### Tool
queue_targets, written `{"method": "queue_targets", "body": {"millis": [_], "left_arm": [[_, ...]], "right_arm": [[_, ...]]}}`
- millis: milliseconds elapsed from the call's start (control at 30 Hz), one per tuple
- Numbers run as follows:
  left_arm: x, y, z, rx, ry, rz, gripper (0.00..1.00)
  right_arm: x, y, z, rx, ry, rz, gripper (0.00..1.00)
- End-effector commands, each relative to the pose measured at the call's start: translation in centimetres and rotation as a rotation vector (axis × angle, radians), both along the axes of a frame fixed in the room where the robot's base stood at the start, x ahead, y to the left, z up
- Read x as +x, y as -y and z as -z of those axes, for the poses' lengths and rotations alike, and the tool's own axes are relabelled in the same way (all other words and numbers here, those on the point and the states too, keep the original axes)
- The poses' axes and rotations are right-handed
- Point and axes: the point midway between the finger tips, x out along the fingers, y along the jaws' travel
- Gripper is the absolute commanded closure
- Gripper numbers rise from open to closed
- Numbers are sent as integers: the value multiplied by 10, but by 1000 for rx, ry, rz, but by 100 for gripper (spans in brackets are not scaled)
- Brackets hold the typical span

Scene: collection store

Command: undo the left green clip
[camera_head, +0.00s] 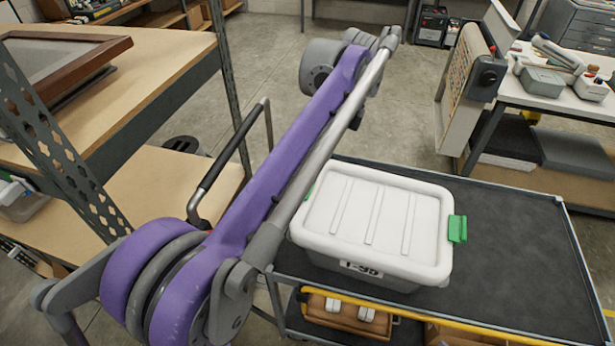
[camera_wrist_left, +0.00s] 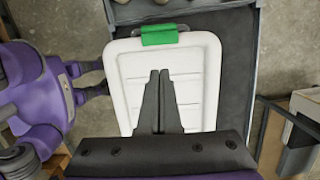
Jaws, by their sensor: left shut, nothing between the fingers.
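A grey storage box with a white ribbed lid (camera_head: 376,215) stands on the cart; its lid fills the middle of the left wrist view (camera_wrist_left: 205,85). The left green clip (camera_head: 309,191) shows only as a sliver behind my left arm. The green clip at the lid's top edge in the left wrist view (camera_wrist_left: 159,35) appears to be this one; I cannot tell whether it is fastened. The right green clip (camera_head: 458,229) sticks out at the box's right end. My left gripper (camera_wrist_left: 160,74) is shut and empty, its tips pointing towards the clip, apart from it in the picture. My right gripper is not in view.
The cart's dark top (camera_head: 500,240) is clear right of the box. A black handle (camera_head: 232,150) rises at its left end. A wooden shelf with a framed picture (camera_head: 75,55) stands left. A bench with tools (camera_head: 560,95) stands right. A brown tray (camera_head: 345,315) sits below.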

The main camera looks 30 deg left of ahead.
Motion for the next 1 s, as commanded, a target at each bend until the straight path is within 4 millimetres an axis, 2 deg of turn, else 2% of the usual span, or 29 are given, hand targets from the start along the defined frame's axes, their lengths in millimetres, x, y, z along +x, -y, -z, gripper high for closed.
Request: {"method": "queue_targets", "body": {"millis": [467, 600, 700, 1000], "left_arm": [[-4, -20, 94, 0, -1, -2, 100], [-7, -39, 102, 0, 1, -4, 100], [-8, -46, 107, 0, 1, -3, 100], [-9, -50, 111, 0, 0, -1, 100]], "right_arm": [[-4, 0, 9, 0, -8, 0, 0], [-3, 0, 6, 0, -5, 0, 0], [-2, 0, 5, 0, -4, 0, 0], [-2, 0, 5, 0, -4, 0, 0]]}}
